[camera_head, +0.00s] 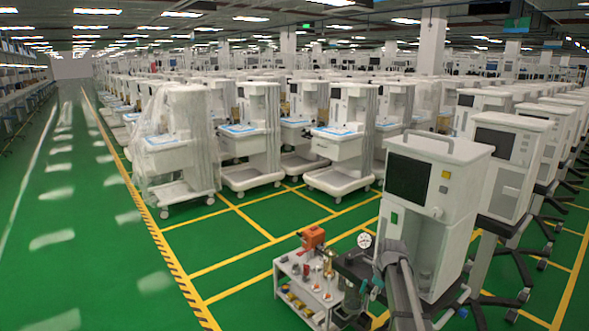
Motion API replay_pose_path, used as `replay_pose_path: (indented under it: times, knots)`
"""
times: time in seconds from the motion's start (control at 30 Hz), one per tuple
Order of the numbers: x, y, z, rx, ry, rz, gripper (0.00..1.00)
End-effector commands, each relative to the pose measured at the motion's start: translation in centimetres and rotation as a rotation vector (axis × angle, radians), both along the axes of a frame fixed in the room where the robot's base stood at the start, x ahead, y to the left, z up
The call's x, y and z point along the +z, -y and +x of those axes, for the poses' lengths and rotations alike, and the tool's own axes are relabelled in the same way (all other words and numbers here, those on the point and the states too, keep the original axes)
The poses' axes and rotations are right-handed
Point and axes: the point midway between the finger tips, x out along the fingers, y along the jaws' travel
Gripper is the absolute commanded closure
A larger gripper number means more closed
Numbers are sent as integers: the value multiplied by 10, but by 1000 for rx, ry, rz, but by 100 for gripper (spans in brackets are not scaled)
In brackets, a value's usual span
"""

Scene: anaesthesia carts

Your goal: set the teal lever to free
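A small white trolley (298,290) left of my arm holds an orange device (312,238) and several small parts. A round gauge (364,240) stands beside the arm. Rows of white carts fill the back and right, one (178,150) under clear plastic. The green aisle at left is clear.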

Motion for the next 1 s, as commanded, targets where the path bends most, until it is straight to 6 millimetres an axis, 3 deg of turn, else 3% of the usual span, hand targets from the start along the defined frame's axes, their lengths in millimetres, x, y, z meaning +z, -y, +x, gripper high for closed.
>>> replay_pose_path:
  times: [0.57, 0.87, 1.0]
  knots:
    - [-5, -9, -19, 171, 7, -30, 63]
    - [-12, -23, -45, 413, 14, -67, 63]
    - [-17, -33, -65, 606, 18, -95, 63]
